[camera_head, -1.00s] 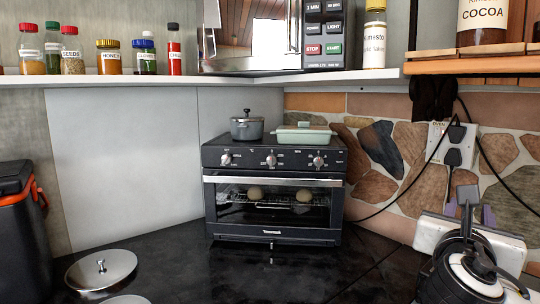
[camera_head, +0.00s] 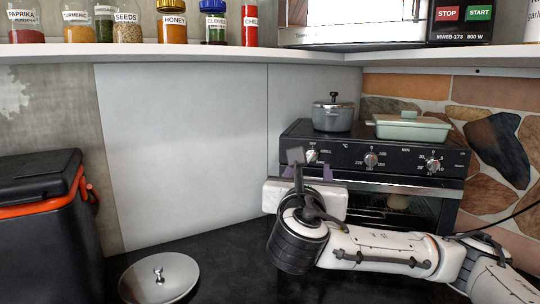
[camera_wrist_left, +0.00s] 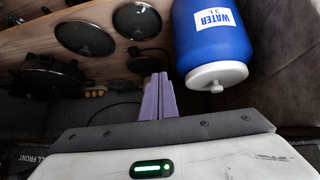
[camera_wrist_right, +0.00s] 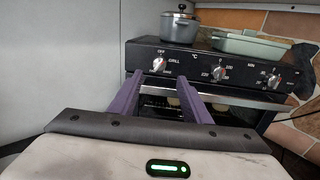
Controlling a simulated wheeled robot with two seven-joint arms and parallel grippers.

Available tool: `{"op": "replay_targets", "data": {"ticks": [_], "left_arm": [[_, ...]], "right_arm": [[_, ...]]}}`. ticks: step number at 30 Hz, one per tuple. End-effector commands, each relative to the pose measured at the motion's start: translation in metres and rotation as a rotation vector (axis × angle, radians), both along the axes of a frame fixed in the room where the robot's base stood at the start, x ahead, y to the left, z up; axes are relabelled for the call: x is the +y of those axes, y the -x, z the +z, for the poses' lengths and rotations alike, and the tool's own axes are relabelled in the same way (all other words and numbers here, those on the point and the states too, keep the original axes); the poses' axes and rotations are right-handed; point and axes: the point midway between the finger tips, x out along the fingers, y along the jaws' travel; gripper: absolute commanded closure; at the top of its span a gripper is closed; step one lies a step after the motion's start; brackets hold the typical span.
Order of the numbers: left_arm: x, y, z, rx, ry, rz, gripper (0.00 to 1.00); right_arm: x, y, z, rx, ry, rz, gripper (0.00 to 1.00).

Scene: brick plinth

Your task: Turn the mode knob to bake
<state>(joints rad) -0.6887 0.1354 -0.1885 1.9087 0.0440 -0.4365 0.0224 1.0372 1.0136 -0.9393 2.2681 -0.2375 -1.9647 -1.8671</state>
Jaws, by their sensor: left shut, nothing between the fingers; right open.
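The black toaster oven (camera_head: 376,186) stands in the corner with a row of three silver knobs on its upper panel. The left one, beside a GRILL label, is the mode knob (camera_head: 312,156); it also shows in the right wrist view (camera_wrist_right: 159,64). Its exact pointer direction is too small to tell. My right gripper (camera_head: 309,171) is open and empty in front of the panel, with its purple fingers (camera_wrist_right: 153,77) just below the mode knob and apparently apart from it. My left gripper (camera_wrist_left: 158,82) is shut and empty, away from the oven and out of the head view.
A grey pot (camera_head: 333,116) and a pale green dish (camera_head: 411,128) sit on the oven. A shelf (camera_head: 180,53) with spice jars runs above. A black bin with orange trim (camera_head: 40,225) and a metal lid (camera_head: 160,280) are at left. A blue water container (camera_wrist_left: 212,35) is near my left gripper.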

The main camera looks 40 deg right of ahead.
Motion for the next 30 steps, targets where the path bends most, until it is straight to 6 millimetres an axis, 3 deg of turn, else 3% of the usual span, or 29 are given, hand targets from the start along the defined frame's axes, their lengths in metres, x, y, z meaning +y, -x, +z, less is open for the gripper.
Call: {"op": "replay_targets", "data": {"ticks": [16,29,30], "left_arm": [[-0.001,-0.001,0.014,-0.002,0.003,-0.002,1.0],[-0.002,-0.002,0.016,-0.005,0.002,-0.002,1.0],[-0.002,-0.002,0.016,-0.005,0.002,-0.002,1.0]], "right_arm": [[-0.063,-0.061,0.001,0.001,-0.001,0.001,0.56],[-0.071,-0.069,0.0,0.0,-0.001,0.005,0.56],[-0.071,-0.069,0.0,0.0,-0.001,0.005,0.61]]}}
